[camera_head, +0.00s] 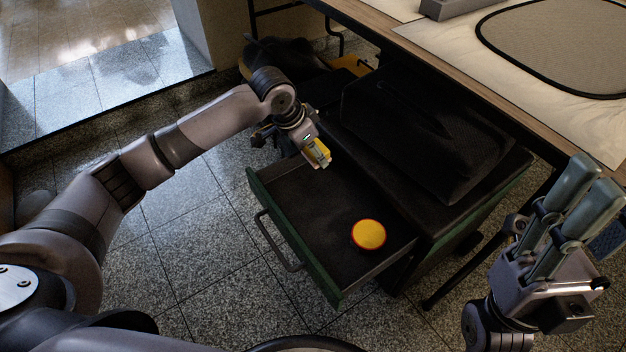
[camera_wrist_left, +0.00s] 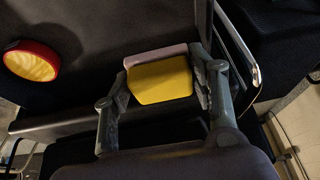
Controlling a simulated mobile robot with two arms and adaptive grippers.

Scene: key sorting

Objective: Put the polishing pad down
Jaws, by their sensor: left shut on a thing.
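My left gripper (camera_head: 318,155) is over the open drawer (camera_head: 310,215), near its back left part. It is shut on the polishing pad (camera_wrist_left: 160,80), a yellow block with a pale pinkish layer along one edge. The pad also shows in the head view (camera_head: 320,153), partly covered by the fingers. In the left wrist view the two fingers (camera_wrist_left: 160,85) press on its opposite sides. The pad appears to be above the drawer floor; the exact gap is not clear. My right gripper (camera_head: 588,205) is at the right, fingers upward and close together, with nothing visible between them.
A round yellow disc with a red-orange rim (camera_head: 369,234) lies in the drawer; it shows at the left wrist view's upper left (camera_wrist_left: 32,62). The dark cabinet (camera_head: 480,205) stands under the wooden table (camera_head: 455,62). Most of the dark drawer floor is bare.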

